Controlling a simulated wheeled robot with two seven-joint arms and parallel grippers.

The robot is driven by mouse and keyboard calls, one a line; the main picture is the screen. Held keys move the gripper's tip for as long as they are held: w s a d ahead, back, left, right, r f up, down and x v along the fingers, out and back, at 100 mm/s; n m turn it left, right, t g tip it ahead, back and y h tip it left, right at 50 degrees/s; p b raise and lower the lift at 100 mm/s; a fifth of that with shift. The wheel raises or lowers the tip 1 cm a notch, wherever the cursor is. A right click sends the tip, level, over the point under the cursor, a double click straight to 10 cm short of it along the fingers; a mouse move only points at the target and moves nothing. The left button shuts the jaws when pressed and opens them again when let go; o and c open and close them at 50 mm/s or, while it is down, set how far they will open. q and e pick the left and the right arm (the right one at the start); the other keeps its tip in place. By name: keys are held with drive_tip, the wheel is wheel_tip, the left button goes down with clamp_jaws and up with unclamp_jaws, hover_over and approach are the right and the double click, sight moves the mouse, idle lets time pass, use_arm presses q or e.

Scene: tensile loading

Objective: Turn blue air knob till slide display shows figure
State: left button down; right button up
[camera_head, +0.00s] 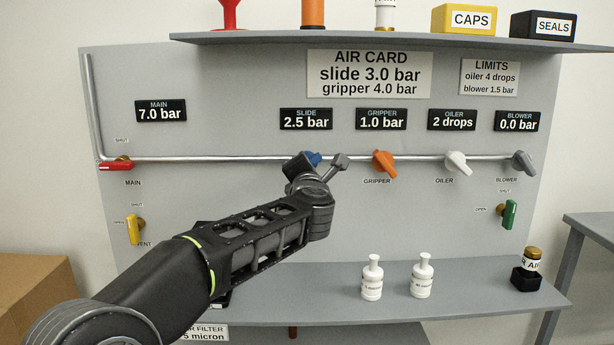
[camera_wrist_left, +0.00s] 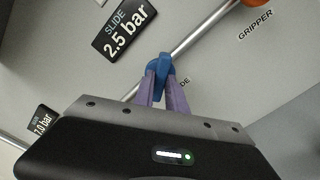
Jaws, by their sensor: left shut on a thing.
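The blue slide knob (camera_head: 313,158) sits on the pipe under the slide display (camera_head: 306,119), which reads 2.5 bar. My left gripper (camera_wrist_left: 163,85) is shut on the blue knob, its two purple fingers on either side of it; the knob (camera_wrist_left: 161,68) shows above the fingertips in the left wrist view. In the head view my left wrist hides most of the knob and its label. The air card (camera_head: 369,74) reads slide 3.0 bar and gripper 4.0 bar. My right gripper is not in view.
The orange gripper knob (camera_head: 384,163) is to the right, then the white oiler knob (camera_head: 457,162) and grey blower knob (camera_head: 523,162). The red main handle (camera_head: 116,166) is at the left. White bottles (camera_head: 372,278) stand on the lower shelf (camera_head: 470,300).

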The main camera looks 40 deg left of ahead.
use_arm(q)
drive_tip(key=shift+f+n, duration=0.1)
drive_tip(key=shift+n, duration=0.4)
drive_tip(key=c, duration=1.4)
unclamp_jaws()
drive_tip(key=shift+o, duration=0.2)
drive_tip(key=v, duration=0.8)
